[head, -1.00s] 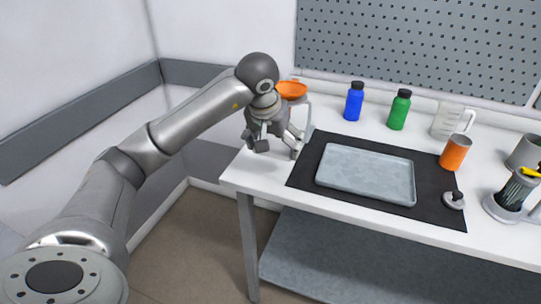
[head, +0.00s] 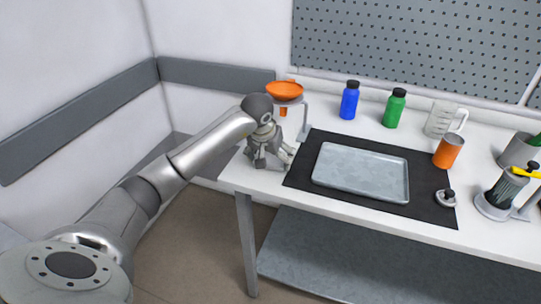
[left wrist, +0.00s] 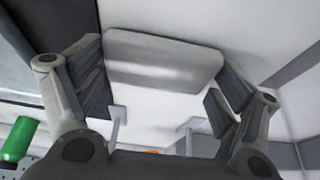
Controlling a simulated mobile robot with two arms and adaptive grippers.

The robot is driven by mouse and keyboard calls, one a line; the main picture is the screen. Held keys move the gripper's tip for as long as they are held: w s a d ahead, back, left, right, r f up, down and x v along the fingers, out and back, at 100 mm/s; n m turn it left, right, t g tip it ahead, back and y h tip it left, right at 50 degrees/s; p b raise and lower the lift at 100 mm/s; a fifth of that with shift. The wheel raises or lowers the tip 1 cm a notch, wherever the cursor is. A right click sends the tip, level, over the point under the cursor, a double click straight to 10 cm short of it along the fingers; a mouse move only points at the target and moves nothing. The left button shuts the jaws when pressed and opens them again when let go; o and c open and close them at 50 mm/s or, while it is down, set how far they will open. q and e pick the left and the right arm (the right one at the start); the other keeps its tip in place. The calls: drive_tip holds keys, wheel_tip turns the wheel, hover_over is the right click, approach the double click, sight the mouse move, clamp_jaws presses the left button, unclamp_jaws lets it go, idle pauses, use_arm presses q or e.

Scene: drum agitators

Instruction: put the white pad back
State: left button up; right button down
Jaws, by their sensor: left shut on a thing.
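The white pad (left wrist: 163,60) is a pale block with rounded corners, between the two fingers of my left gripper in the left wrist view. My left gripper (head: 272,161) is shut on it, low over the left end of the white table (head: 233,174), left of the black mat. The pad cannot be made out in the head view, where the gripper hides it. I cannot tell whether the pad touches the tabletop. My right gripper is not in view.
An orange funnel (head: 285,88) on a stand is just behind the left gripper. A metal tray (head: 360,172) lies on the black mat (head: 432,207). A blue bottle (head: 349,101), green bottle (head: 394,109), clear jug (head: 441,120) and orange cup (head: 448,152) stand along the back and right.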

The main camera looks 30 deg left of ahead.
use_arm(q)
drive_tip(key=shift+f, duration=0.2)
drive_tip(key=o, duration=0.7)
drive_tip(key=shift+r, duration=0.2)
drive_tip(key=shift+r, duration=0.25)
drive_tip(key=b+v, duration=0.1)
drive_tip(key=v, duration=1)
drive_tip(key=shift+s+r, duration=0.25)
drive_tip(key=shift+s, duration=0.05)
drive_tip(key=shift+d, duration=0.1)
